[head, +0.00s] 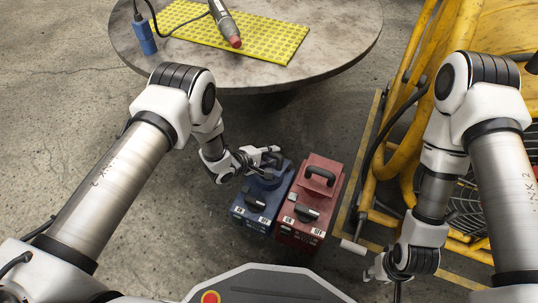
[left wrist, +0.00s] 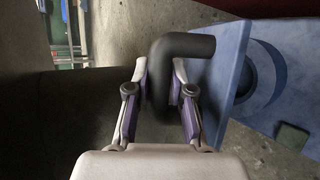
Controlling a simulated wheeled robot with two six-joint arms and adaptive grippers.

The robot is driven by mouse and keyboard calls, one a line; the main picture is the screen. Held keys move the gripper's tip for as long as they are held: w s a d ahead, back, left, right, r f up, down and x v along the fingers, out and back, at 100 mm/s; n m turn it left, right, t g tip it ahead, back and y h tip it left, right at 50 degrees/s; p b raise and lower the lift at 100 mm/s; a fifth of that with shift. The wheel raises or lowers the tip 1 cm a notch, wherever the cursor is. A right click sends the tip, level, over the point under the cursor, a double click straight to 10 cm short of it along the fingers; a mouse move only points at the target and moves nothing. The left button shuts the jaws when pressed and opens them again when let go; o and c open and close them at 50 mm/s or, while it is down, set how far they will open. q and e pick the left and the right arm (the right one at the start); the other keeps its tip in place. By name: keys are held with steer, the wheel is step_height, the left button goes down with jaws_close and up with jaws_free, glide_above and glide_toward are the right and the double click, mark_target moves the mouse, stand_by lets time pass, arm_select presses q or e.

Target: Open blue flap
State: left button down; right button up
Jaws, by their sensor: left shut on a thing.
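The blue box (head: 253,203) stands on the floor in the head view, left of the red box. Its dark lever (head: 256,200) and "Off" style labels show on the near part. My left gripper (head: 268,160) is at the far end of the blue box. In the left wrist view, my left gripper (left wrist: 158,100) is shut on a dark bent handle (left wrist: 185,46) beside the blue flap (left wrist: 228,75). A dark round part shows on the blue surface. My right gripper (head: 378,273) is low at the right, apart from both boxes, its fingers too small to judge.
The red box (head: 307,205) with its own black handle (head: 320,175) stands close beside the blue one. A round table (head: 340,40) with a yellow mat (head: 190,37) and a tool (head: 226,24) is behind. A yellow frame (head: 400,130) stands at the right. Floor at left is clear.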

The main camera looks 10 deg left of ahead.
arm_select(q)
steer(key=shift+w+d+r, duration=0.15)
steer(key=shift+w+r, duration=0.2)
steer(key=shift+w, duration=0.2)
steer(key=c, duration=1)
jaws_free()
steer(key=v, duration=1.2)
